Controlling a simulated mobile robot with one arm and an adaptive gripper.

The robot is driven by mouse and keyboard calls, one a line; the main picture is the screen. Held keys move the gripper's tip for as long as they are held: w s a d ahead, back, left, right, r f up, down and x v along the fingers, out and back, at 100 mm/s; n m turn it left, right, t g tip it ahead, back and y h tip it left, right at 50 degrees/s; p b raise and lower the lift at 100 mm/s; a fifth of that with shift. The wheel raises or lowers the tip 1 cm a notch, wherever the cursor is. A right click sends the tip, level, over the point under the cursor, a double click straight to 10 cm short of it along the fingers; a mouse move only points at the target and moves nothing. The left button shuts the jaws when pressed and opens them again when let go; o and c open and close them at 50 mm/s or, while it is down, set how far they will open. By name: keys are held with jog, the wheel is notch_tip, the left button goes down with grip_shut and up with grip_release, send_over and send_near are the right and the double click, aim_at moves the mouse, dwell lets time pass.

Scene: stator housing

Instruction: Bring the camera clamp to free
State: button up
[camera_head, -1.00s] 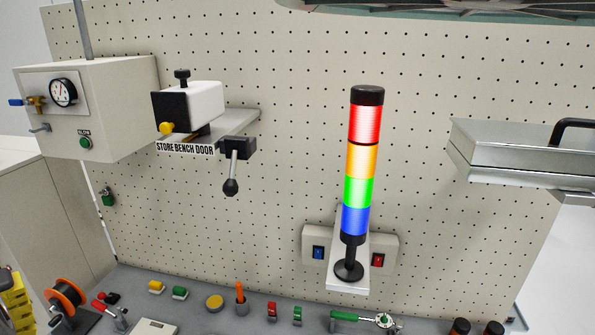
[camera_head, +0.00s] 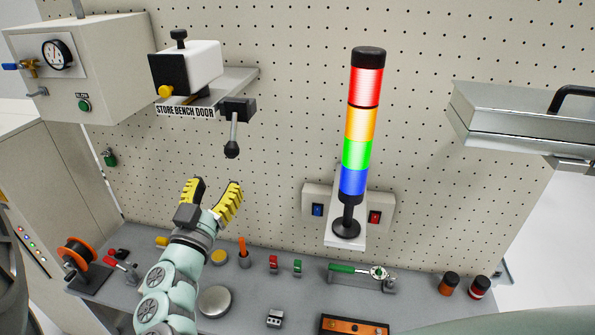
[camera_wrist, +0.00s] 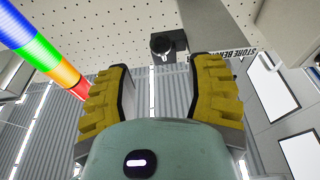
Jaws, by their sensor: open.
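The camera clamp (camera_head: 236,112) is a black block with a lever at the right end of the camera's grey bracket. Its lever (camera_head: 232,140) hangs down to a black ball knob. The white and black camera (camera_head: 190,67) sits on the bracket above. My gripper (camera_head: 214,187) is open and empty, its yellow ribbed fingers pointing up, below the knob and apart from it in the picture. In the wrist view, my gripper (camera_wrist: 163,75) has the dark clamp and knob (camera_wrist: 163,45) beyond and between its fingertips.
A lit signal tower (camera_head: 359,130) stands right of the clamp. A gauge box (camera_head: 85,75) is at the left and a metal case (camera_head: 515,120) at the right. The bench below holds several small tools. The pegboard (camera_head: 285,130) between clamp and tower is bare.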

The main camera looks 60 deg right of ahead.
aim_at(231, 156)
jog(key=shift+b+x, duration=1.35)
jog(key=shift+x, duration=2.85)
jog(key=shift+s+p, duration=0.1)
jog(key=shift+p, duration=0.2)
jog(key=shift+d+r, duration=0.1)
jog(key=shift+r, duration=0.05)
jog(key=shift+o, duration=0.3)
